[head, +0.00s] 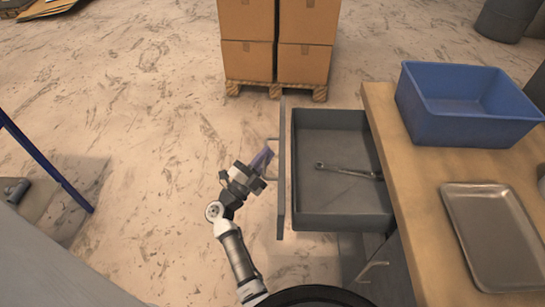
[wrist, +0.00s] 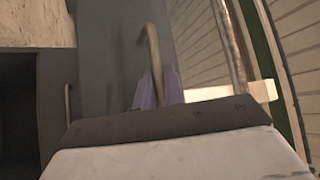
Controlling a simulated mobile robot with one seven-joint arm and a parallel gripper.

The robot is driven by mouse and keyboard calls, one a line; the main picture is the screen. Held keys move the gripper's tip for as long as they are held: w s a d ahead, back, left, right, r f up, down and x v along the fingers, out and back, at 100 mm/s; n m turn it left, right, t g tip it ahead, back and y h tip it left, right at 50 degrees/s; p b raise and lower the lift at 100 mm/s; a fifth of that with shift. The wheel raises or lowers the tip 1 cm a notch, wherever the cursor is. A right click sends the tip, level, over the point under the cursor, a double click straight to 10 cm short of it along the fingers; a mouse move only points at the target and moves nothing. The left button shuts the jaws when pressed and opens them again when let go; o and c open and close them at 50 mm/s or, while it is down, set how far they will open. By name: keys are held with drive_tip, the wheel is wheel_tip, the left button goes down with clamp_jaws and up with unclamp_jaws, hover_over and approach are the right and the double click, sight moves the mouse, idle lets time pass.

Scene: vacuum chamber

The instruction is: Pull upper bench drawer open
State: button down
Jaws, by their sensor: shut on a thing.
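The upper bench drawer (head: 335,205) is grey and stands pulled out to the left from the wooden-topped bench (head: 425,200). A wrench (head: 348,171) lies inside it. My gripper (head: 266,160) is at the outer side of the drawer front (head: 282,200), with its purple fingers shut on the drawer handle (wrist: 153,48). In the wrist view the fingers (wrist: 158,88) are on both sides of the thin handle bar. A lower handle (head: 374,267) shows on the bench below.
A blue bin (head: 465,105) and a metal tray (head: 492,235) stand on the bench top. Stacked cardboard boxes (head: 275,40) on a pallet (head: 275,90) are behind the drawer. The floor left of my arm is clear up to a blue-framed item (head: 45,165).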

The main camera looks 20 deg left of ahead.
idle(0.3)
drive_tip(key=c, duration=1.8)
unclamp_jaws()
drive_tip(key=shift+o, duration=0.2)
drive_tip(key=b+v, duration=0.3)
drive_tip(key=v, duration=1)
drive_tip(key=shift+s+a+f+b, duration=0.15)
drive_tip(key=shift+s+b, duration=0.15)
drive_tip(key=shift+b, duration=0.1)
